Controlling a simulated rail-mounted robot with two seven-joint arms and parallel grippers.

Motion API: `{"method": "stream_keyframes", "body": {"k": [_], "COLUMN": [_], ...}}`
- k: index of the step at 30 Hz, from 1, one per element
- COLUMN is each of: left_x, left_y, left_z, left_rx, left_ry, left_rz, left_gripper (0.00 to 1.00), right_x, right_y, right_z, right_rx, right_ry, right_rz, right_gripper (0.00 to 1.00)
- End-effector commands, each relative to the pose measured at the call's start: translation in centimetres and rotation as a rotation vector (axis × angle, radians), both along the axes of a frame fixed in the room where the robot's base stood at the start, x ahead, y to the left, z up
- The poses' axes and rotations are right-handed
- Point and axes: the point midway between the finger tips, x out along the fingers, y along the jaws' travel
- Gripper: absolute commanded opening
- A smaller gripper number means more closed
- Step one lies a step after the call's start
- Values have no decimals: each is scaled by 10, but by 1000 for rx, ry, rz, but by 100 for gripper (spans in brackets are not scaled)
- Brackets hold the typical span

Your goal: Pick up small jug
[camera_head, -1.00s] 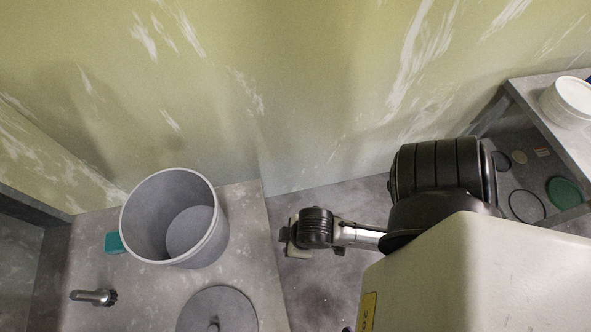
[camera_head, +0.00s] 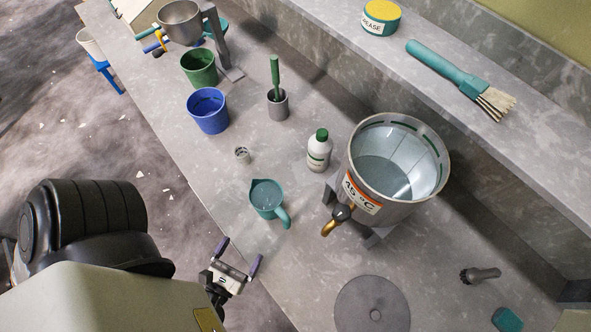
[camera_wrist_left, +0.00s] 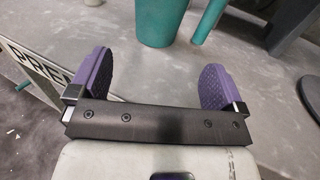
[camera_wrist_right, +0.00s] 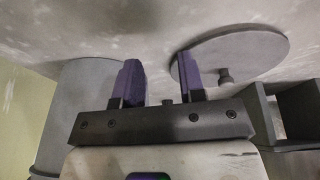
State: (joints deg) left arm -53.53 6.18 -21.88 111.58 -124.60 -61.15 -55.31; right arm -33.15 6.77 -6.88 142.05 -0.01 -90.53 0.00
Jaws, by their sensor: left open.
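A small teal jug (camera_head: 266,195) with a spout and a handle stands upright on the grey bench. My left gripper (camera_head: 239,254) is open and empty at the bench's near edge, below the jug in the head view and apart from it. In the left wrist view, the lower part of the jug (camera_wrist_left: 160,22) shows beyond the two purple fingers (camera_wrist_left: 157,82), with its handle to the right. My right gripper (camera_wrist_right: 160,82) shows only in its wrist view, its fingers apart and nothing between them, near a round grey lid (camera_wrist_right: 235,50).
A steel urn (camera_head: 398,165) with a tap stands right of the jug, and a white bottle (camera_head: 319,150) with a green cap behind it. A flat grey disc (camera_head: 372,308) lies at front right.

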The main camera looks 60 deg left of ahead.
Motion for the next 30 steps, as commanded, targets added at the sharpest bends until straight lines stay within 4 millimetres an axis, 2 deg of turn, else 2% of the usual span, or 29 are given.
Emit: {"method": "stream_keyframes", "body": {"k": [5,15,25,30], "left_x": [15,62,79,98], "left_y": [9,35,45,57], "left_z": [1,1,1,3], "left_rx": [4,2,0,2], "left_ry": [-1,-1,-1,-2], "left_rz": [0,-1,-2,-1], "left_gripper": [96,96,96,96], "right_x": [-2,-2,-1,-1], "right_y": [1,1,-1,-2], "right_z": [2,8,12,17], "right_rx": [3,3,-5,-7], "right_ry": [5,3,1,1], "right_rz": [-2,-1,4,4], "right_gripper": [37,37,37,37]}}
